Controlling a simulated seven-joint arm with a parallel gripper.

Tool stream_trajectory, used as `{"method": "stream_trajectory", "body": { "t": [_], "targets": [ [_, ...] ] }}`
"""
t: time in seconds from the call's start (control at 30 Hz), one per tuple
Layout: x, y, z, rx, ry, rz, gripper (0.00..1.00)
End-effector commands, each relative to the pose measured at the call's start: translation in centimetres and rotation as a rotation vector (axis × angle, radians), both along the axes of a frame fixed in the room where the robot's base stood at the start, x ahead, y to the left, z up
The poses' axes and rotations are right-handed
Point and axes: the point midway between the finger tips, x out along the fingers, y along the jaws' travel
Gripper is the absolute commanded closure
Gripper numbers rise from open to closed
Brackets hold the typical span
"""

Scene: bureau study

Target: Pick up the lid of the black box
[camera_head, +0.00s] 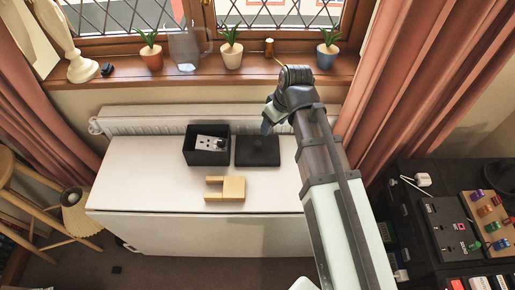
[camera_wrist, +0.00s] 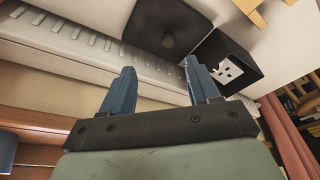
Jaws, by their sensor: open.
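The black box (camera_head: 198,157) stands open on the white table, with a grey and white item inside it. The flat black lid (camera_head: 257,158) lies on the table just right of the box, with a small knob on top. In the wrist view the lid (camera_wrist: 158,22) is at the top middle and the box (camera_wrist: 248,56) is to its right. My gripper (camera_head: 266,127) is above the table's back edge near the radiator, behind and right of the lid. Its two blue fingers (camera_wrist: 160,88) are apart, with nothing between them.
A wooden block piece (camera_head: 232,188) lies on the table in front of the lid. A white radiator (camera_head: 150,120) runs behind the table. Potted plants and a glass jug (camera_head: 186,50) line the windowsill. The table's left part is clear.

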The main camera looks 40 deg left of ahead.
Motion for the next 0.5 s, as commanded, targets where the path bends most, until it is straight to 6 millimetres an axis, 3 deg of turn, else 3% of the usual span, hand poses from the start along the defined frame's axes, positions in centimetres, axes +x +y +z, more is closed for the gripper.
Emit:
{"method": "stream_trajectory", "body": {
  "t": [0.17, 0.5],
  "targets": [
    [-1.3, 1.0, 0.4, 0.023, -0.013, 0.055, 0.39],
    [-1.3, 2.3, -3.6, 0.021, -0.012, 0.056, 0.39]
  ]
}}
